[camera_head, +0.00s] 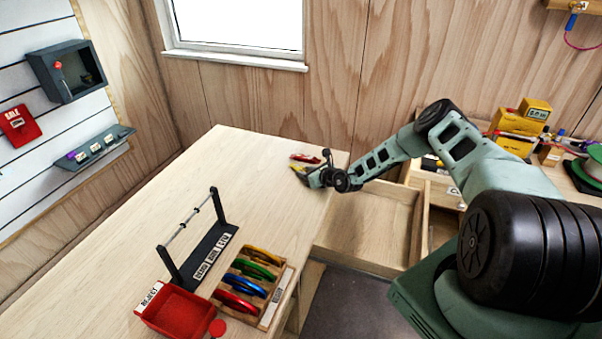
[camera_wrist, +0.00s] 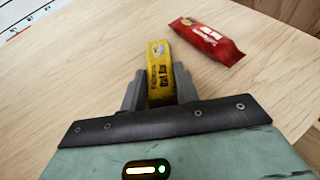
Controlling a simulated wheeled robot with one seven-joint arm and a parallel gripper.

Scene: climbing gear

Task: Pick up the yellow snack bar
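The yellow snack bar (camera_wrist: 160,75) lies between the two fingers of my gripper (camera_wrist: 160,85) in the wrist view, its far end sticking out past the fingertips. The fingers sit against both of its sides with no clear gap. In the head view the yellow snack bar (camera_head: 298,168) shows as a small patch at my gripper (camera_head: 304,173), low at the table's far right corner. Whether the bar touches the tabletop is hard to tell.
A red snack bar (camera_wrist: 207,40) lies just beyond, to the right, on the wooden table (camera_head: 235,165). An open drawer (camera_head: 365,225) is below my forearm. The table's middle is clear.

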